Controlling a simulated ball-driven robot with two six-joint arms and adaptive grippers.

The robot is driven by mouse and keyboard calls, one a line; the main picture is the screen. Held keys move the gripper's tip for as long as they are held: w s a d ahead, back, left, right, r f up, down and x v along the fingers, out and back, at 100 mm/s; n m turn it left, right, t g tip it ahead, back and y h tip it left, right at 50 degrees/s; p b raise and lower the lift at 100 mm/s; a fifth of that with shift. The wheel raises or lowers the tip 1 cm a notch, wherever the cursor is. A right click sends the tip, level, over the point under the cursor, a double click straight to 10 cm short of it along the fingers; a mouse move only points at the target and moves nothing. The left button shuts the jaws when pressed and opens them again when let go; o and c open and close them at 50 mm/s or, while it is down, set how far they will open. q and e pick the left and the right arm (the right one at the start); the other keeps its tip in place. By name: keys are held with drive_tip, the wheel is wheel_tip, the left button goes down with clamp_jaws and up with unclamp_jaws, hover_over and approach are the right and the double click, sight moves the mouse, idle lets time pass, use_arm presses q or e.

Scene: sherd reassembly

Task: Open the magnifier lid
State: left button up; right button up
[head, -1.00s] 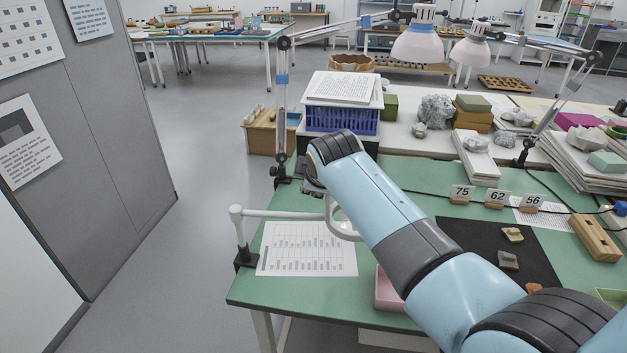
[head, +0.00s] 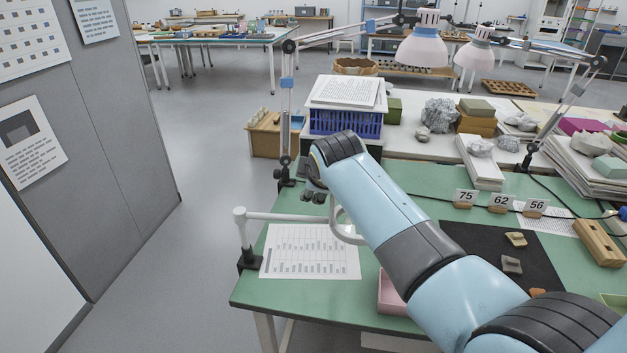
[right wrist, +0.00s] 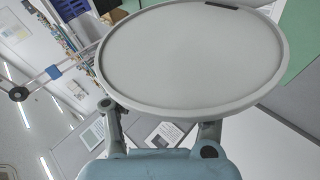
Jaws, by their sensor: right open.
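The magnifier (head: 345,232) is a white ring on a white arm, clamped at the table's left edge; my right arm covers part of it in the head view. In the right wrist view its round grey lid (right wrist: 190,60) fills the upper middle, lying flat over the ring, with a dark tab (right wrist: 222,5) on the far rim. My right gripper (head: 314,196) is open and empty beside the magnifier. In the right wrist view its two fingers reach up to the near rim, where the disc hides their tips; contact cannot be told. My left gripper is not in view.
A printed sheet (head: 312,251) lies under the magnifier arm. A pink tray (head: 389,294), a black mat (head: 487,245) with sherds and number cards (head: 500,202) are to the right. A lamp post (head: 286,120) and a blue crate (head: 345,123) stand behind the gripper.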

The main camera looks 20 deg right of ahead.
wheel_tip(320, 180, up, 10)
idle(0.4)
